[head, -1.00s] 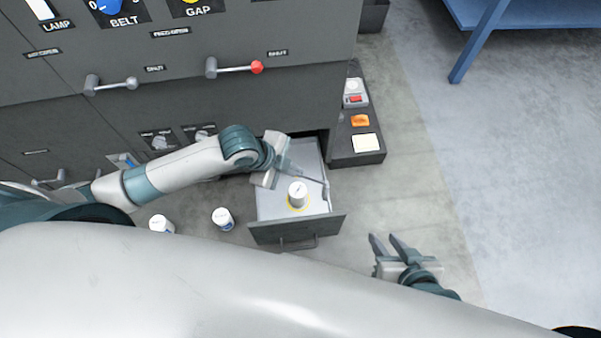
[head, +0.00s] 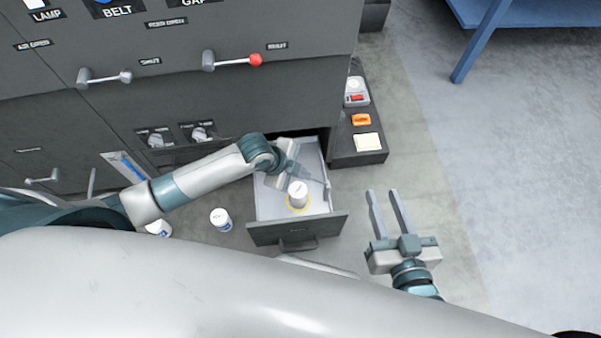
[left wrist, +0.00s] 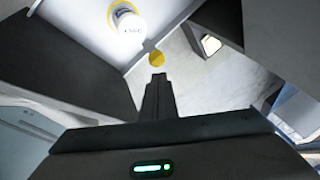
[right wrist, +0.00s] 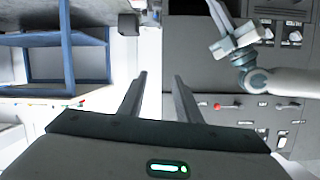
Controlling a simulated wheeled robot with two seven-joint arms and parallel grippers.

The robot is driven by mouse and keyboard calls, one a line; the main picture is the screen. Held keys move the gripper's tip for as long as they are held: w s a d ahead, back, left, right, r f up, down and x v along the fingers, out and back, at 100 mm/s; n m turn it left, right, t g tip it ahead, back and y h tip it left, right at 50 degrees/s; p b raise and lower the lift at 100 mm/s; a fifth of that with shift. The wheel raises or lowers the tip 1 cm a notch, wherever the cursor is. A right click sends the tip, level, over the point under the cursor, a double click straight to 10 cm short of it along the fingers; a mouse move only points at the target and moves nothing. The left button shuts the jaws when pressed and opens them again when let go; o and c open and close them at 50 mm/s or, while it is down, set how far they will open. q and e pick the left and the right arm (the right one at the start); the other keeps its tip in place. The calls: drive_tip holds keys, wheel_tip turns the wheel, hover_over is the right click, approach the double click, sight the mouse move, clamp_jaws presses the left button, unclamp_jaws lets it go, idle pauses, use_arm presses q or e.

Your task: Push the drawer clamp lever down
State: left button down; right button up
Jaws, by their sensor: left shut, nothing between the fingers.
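The drawer (head: 263,212) is pulled out of the dark cabinet. A small dark part at its right wall (head: 327,190) looks like the clamp lever; whether it is up or down is unclear. A round yellow patch (left wrist: 157,58) shows just beyond my left fingertips in the left wrist view; I cannot tell if it belongs to the lever. My left gripper (head: 312,177) is shut and empty over the drawer, and its fingers (left wrist: 157,80) point toward that wall. A white jar (head: 298,193) stands inside on a yellow ring. My right gripper (head: 382,193) is open and empty, right of the drawer.
Levers with a red knob (head: 255,60) and a grey knob (head: 126,77) stick out of the cabinet front. A dark side ledge (head: 345,158) holds an orange item (head: 361,120). Another white jar (head: 221,219) stands left of the drawer.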

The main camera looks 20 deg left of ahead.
use_arm(q)
drive_tip(key=shift+w+a+f, duration=0.15)
drive_tip(key=shift+a+f, duration=0.15)
drive_tip(key=shift+a, duration=0.1)
use_arm(e)
drive_tip(key=shift+w+a+r, duration=0.1)
drive_tip(key=shift+w+r, duration=0.05)
drive_tip(key=shift+r, duration=0.3)
drive_tip(key=shift+t, duration=0.3)
